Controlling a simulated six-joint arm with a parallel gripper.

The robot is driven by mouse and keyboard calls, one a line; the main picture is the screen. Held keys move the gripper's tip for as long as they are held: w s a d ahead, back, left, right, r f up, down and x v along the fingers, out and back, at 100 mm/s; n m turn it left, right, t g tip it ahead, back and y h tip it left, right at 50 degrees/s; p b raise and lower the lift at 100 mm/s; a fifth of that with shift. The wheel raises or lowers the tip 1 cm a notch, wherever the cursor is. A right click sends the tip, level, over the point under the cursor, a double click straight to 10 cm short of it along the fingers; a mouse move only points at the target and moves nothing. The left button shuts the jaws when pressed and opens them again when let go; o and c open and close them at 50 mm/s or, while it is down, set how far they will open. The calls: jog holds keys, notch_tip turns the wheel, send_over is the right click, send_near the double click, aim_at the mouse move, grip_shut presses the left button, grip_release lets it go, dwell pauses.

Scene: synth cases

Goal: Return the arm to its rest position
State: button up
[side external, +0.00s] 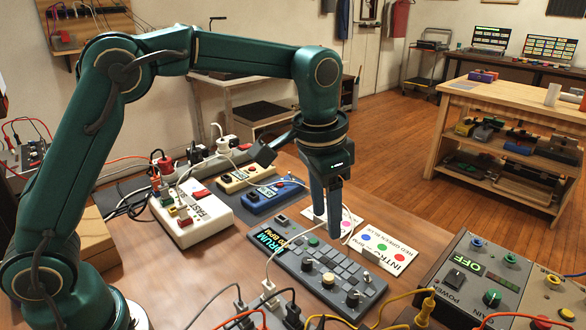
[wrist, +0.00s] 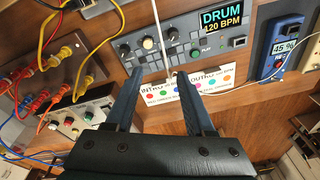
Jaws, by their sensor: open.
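My gripper (side external: 327,226) hangs from my arm, pointing down, with its jaws open and no object held between them. In the side view its fingers are in front of the far edge of the grey-blue drum machine (side external: 299,262) and the cards. In the wrist view my gripper (wrist: 160,77) shows two dark fingers spread apart, with the drum machine (wrist: 213,48) beyond the tips. A thin white cable (wrist: 158,25) runs toward the gap between the tips; I cannot tell whether it touches a finger.
White cards with coloured dots (side external: 397,256) lie beside the drum machine. A white box (side external: 218,220) and blue device (side external: 258,203) stand left. A grey power box (side external: 452,300) reading OFF stands right. Several cables cross the front. A wooden shelf unit (side external: 520,97) stands behind; floor between is clear.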

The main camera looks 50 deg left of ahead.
jog(key=s+a+r+n+t, duration=0.25)
jog(key=s+a+r, duration=0.35)
jog(key=s+r, duration=0.3)
jog(key=s+a+f+n+t, duration=0.1)
jog(key=s+f+n, duration=0.1)
jog(key=s+f, duration=0.4)
jog(key=s, duration=0.3)
jog(key=shift+a+f, duration=0.2)
jog(key=shift+f, duration=0.15)
jog(key=shift+c, duration=0.3)
